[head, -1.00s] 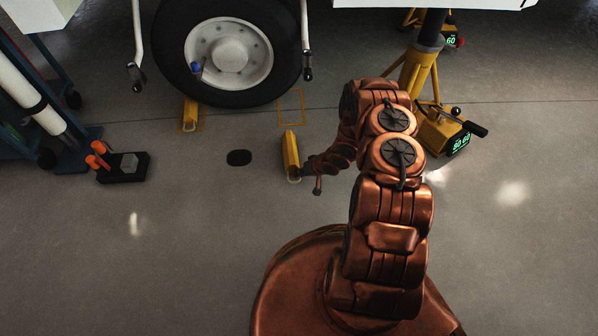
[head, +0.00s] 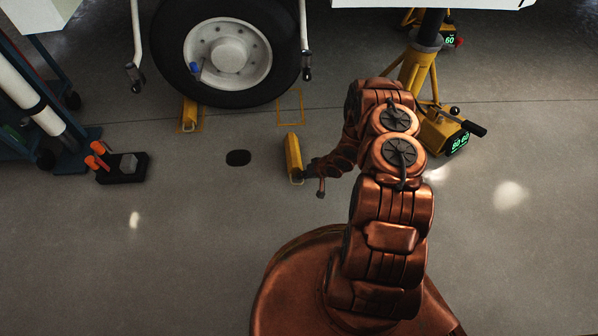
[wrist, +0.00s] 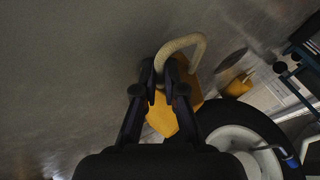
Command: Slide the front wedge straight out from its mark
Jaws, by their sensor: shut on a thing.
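The front wedge (head: 293,152), a yellow chock, lies on the floor, apart from the tyre and nearer to me than its mark. Its mark, a thin yellow outlined rectangle (head: 279,108), is empty beside the tyre. My gripper (head: 300,176) is at the wedge's near end. In the wrist view my gripper (wrist: 162,88) is shut on the cream rope loop (wrist: 188,40) of the yellow wedge (wrist: 162,120). The fingers hide part of the wedge and rope.
The wheel (head: 228,50) stands behind. Another yellow wedge (head: 190,114) sits at its left side within a mark. A yellow jack (head: 420,70) stands right, a black tray with orange-handled items (head: 122,174) left. The floor between the wedge and my base is clear.

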